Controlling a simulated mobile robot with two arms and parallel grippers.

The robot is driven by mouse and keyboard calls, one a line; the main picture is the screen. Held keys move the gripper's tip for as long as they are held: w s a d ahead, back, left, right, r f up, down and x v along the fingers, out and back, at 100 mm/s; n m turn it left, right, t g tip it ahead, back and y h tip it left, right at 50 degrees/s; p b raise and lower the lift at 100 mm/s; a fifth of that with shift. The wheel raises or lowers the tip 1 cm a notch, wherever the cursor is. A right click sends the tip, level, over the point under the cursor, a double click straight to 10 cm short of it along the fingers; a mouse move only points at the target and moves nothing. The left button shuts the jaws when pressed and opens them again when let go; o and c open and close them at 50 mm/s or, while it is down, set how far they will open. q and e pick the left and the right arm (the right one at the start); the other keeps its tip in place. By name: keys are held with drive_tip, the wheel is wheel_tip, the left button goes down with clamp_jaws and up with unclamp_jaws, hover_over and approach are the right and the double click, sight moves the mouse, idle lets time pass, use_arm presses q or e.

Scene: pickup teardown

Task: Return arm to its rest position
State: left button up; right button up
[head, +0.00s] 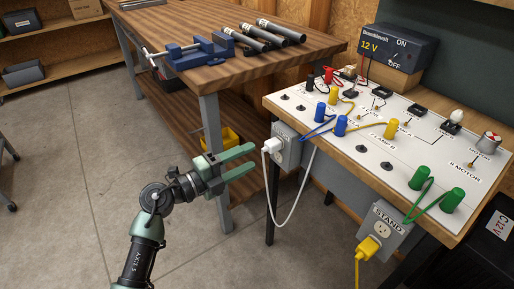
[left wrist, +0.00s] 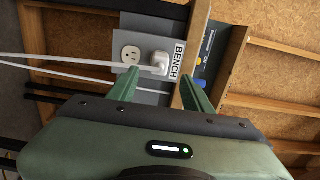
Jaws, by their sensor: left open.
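My left gripper (head: 240,162) is open and empty, with green fingers pointing right toward the bench outlet box (head: 287,150). A white plug (head: 271,146) sits at the box, with a white cord hanging below it. In the left wrist view, my left gripper (left wrist: 168,92) has its two fingers spread. The white plug (left wrist: 158,62) appears between and beyond them, on the grey outlet plate (left wrist: 133,40) labelled BENCH. The fingers look apart from the plug. My right gripper does not show.
A white circuit board (head: 375,130) with colored plugs lies on the right table. A power supply (head: 398,48) stands behind it. A yellow plug (head: 368,247) sits at the STAND outlet. A workbench (head: 190,80) with a blue vise (head: 200,50) is behind my arm.

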use_arm(q)
drive_tip(key=a+f+n+t+y, duration=0.9)
drive_tip(key=a+n, duration=0.4)
drive_tip(key=n, duration=0.4)
drive_tip(key=s+a+f+n+g+y, duration=0.2)
drive_tip(key=s+f+g, duration=0.15)
drive_tip(key=f, duration=0.35)
drive_tip(key=s+a+f+n+g+y, duration=0.2)
drive_tip(key=s+f+n+y, duration=0.15)
drive_tip(key=f, duration=0.35)
drive_tip(key=s+a+f+n+g+y, duration=0.25)
drive_tip(key=s+f, duration=0.25)
drive_tip(key=f, duration=0.3)
drive_tip(key=s+d+f+n+g+h, duration=0.1)
drive_tip(key=s+f+g, duration=0.45)
drive_tip(key=s, duration=0.45)
drive_tip(key=s+d+f+n+g+h, duration=0.15)
drive_tip(key=s+f+g, duration=0.25)
drive_tip(key=s+f, duration=0.45)
drive_tip(key=s+a+m+g+p, duration=0.1)
drive_tip(key=s+a+p, duration=0.1)
drive_tip(key=s+p, duration=1.4)
drive_tip(key=s, duration=0.4)
drive_tip(key=shift+a+f+p, duration=0.2)
drive_tip(key=shift+a+p, duration=0.1)
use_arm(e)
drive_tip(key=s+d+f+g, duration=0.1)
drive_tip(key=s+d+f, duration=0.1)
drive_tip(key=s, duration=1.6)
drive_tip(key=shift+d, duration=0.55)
